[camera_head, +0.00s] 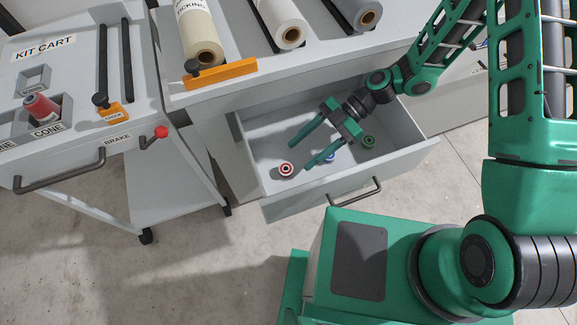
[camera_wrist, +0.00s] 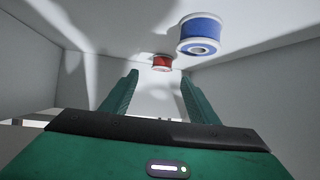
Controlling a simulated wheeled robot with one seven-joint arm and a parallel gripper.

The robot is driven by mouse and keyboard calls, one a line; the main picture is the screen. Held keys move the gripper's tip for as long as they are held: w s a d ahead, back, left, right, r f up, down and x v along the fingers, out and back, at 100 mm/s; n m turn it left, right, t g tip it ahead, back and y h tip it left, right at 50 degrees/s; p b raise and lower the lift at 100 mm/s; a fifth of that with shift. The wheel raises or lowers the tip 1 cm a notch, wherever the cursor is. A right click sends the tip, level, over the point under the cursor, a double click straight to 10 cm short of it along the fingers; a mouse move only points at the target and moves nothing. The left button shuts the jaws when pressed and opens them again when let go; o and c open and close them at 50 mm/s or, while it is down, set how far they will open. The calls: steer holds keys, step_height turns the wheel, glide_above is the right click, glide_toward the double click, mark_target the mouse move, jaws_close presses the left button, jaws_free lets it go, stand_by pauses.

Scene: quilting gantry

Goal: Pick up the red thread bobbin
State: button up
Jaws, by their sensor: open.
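The red thread bobbin (camera_head: 286,169) has white rims and stands in the open drawer (camera_head: 319,199), toward its front left corner in the head view. My gripper (camera_head: 297,156) is open and reaches into the drawer. Its fingers point toward the bobbin and nothing is between them. The bobbin is apart from the fingertips. In the wrist view the red bobbin (camera_wrist: 162,62) shows beyond and between the two fingertips of my gripper (camera_wrist: 158,90).
A blue bobbin (camera_wrist: 203,34) lies in the drawer, mostly hidden by a finger in the head view. A green bobbin (camera_head: 368,141) lies to the right. Drawer walls surround the gripper. The kit cart (camera_head: 77,157) with a red cone (camera_head: 41,107) stands at left.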

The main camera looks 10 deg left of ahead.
mark_target(288, 166)
steer(key=shift+f+x, duration=0.25)
steer(key=shift+x, duration=2.65)
steer(key=shift+w+d+r, duration=0.1)
steer(key=shift+d, duration=0.05)
steer(key=c, duration=1.1)
